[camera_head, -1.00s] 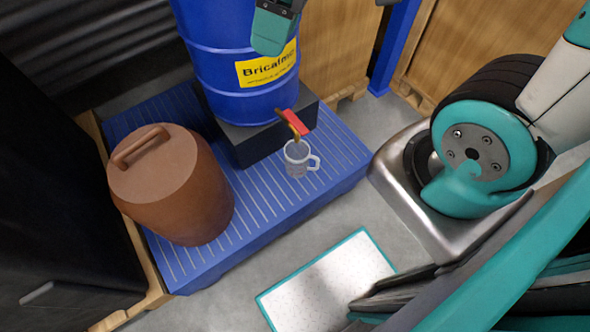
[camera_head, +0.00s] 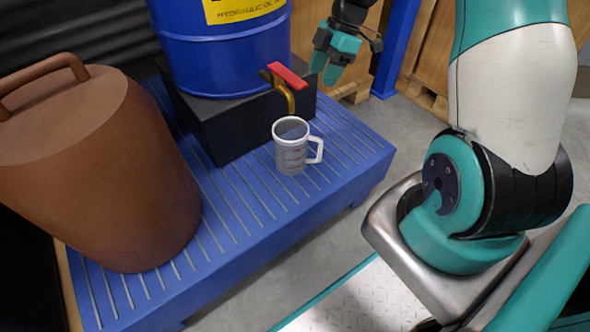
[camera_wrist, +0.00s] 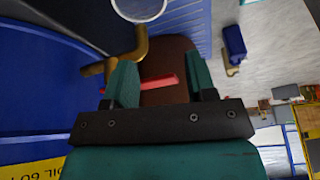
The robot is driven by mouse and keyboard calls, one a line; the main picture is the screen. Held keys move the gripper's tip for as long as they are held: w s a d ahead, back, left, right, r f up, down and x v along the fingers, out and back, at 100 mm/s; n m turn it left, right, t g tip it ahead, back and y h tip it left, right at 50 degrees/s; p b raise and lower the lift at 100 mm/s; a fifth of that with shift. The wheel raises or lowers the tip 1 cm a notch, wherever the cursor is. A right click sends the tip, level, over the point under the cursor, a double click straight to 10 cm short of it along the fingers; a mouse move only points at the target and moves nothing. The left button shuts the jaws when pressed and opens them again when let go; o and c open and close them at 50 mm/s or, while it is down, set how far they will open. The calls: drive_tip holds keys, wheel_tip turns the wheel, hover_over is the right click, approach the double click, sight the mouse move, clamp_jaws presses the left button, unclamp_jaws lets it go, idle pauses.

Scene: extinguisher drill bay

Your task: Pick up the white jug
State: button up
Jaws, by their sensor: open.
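The white jug (camera_head: 291,146) stands upright on the blue slatted platform (camera_head: 345,150), under the brass tap (camera_head: 283,92) with a red lever. Its handle points right in the head view, and its mouth is open upward. In the wrist view only part of the jug's rim (camera_wrist: 138,8) shows at the top edge. My gripper (camera_head: 330,67) is open and empty, above and to the right of the jug, beyond the tap. In the wrist view the fingers (camera_wrist: 160,82) are spread, with the red lever (camera_wrist: 160,82) showing between them.
A blue drum (camera_head: 222,55) stands on a black block (camera_head: 225,130) behind the jug. A large brown lidded container (camera_head: 100,175) fills the left of the platform. A blue post (camera_head: 398,45) and wooden crates are behind. The platform right of the jug is clear.

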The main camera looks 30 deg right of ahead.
wheel_tip(320, 180, down, 5)
drive_tip(key=d+b, duration=0.1)
drive_tip(key=b, duration=0.5)
approach(299, 149)
drive_tip(key=shift+w+d+f, duration=0.15)
drive_tip(key=shift+w+f, duration=0.2)
drive_tip(key=shift+f, duration=0.1)
drive_tip(key=shift+w+d+f, duration=0.2)
drive_tip(key=shift+w+f, duration=0.15)
drive_tip(key=shift+f, duration=0.1)
drive_tip(key=b+x, duration=0.1)
drive_tip(key=x, duration=0.1)
drive_tip(key=b+x, duration=0.1)
drive_tip(key=x, duration=0.1)
drive_tip(key=b+x, duration=0.2)
drive_tip(key=shift+s+a+r, duration=0.15)
drive_tip(key=shift+s+a, duration=0.1)
drive_tip(key=shift+s, duration=0.05)
